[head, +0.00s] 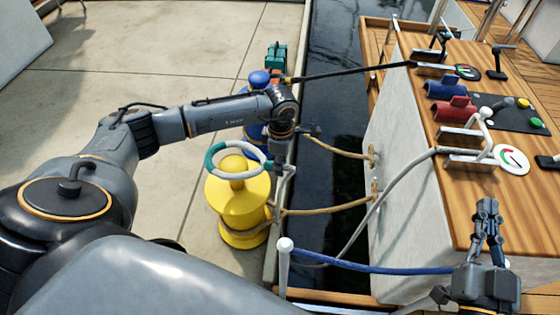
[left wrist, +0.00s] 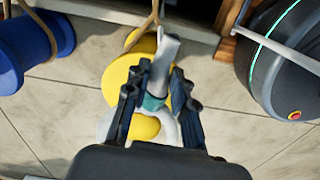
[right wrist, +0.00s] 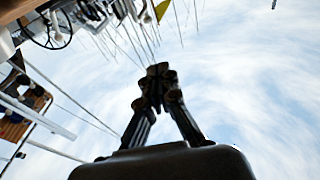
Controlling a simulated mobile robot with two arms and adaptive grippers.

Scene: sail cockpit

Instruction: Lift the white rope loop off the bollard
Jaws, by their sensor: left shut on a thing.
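The yellow bollard (head: 240,215) stands on the dock left of the water gap. The white rope loop (head: 212,160), with teal bands, is a ring at the bollard's top, and the yellow knob shows through it. I cannot tell whether the loop is clear of the knob. My left gripper (head: 278,165) is at the loop's right side, shut on it. In the left wrist view the fingers (left wrist: 157,95) close on a white and teal piece of rope in front of the yellow bollard (left wrist: 120,80).
A blue bollard (head: 258,78) stands behind, partly hidden by my left arm. Tan ropes (head: 335,210) run across the water to the boat's white side (head: 400,150). A blue rope (head: 360,267) crosses in front. The dock at left is clear.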

